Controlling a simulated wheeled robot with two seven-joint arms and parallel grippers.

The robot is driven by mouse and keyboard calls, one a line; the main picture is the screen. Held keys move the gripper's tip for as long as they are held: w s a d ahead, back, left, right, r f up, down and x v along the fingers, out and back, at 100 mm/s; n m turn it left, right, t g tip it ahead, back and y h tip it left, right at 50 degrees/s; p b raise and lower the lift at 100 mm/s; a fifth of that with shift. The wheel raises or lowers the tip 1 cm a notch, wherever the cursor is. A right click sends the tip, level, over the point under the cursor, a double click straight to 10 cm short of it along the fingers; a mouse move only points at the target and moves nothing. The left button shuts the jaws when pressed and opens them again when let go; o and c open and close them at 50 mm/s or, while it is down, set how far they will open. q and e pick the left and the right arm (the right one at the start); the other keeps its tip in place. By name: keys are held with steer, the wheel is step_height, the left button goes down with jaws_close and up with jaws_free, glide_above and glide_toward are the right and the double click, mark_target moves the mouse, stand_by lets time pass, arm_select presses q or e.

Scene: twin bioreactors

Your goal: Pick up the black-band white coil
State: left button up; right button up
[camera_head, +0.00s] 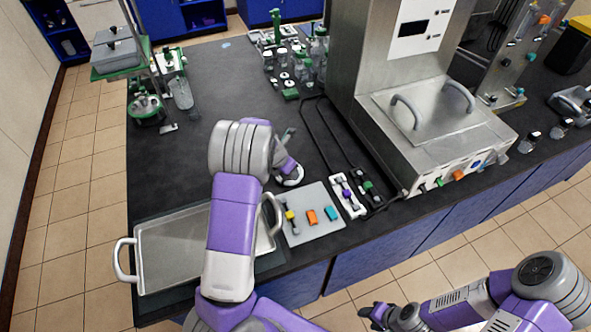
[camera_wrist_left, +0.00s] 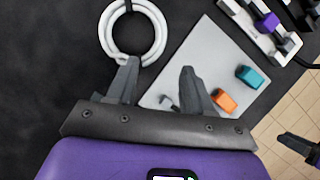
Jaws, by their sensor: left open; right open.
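The black-band white coil (camera_head: 291,181) lies flat on the dark bench, just beyond the grey mat. In the left wrist view the coil (camera_wrist_left: 160,36) is a white double ring with a dark band at its top edge. My left gripper (camera_wrist_left: 160,68) is open and empty above the bench. One fingertip overlaps the near edge of the coil in that view, and the other is over the mat to the right; I cannot tell whether it touches. In the head view my left arm partly hides this gripper. My right gripper (camera_head: 377,312) is open and empty, low beyond the bench's front edge.
The grey mat (camera_head: 322,203) holds yellow, orange and teal blocks. A white rack (camera_head: 348,196) with purple pieces stands to its right. A metal tray (camera_head: 165,252) lies left under my arm. A steel bath (camera_head: 425,110) stands right. The bench beyond the coil's left is clear.

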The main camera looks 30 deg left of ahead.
mark_target(292, 182)
arm_select(q)
steer(key=x, duration=0.3)
steer(key=shift+w+b, duration=0.4)
steer(key=shift+w+f, duration=0.15)
steer(key=shift+f, duration=0.55)
steer(key=x, duration=0.2)
steer(key=b+x, duration=0.1)
steer(key=x, duration=0.1)
steer(key=shift+w, duration=0.35)
arm_select(e)
steer(key=f, duration=0.1)
steer(key=w+f, duration=0.1)
steer(key=shift+f, duration=0.3)
arm_select(q)
jaws_close()
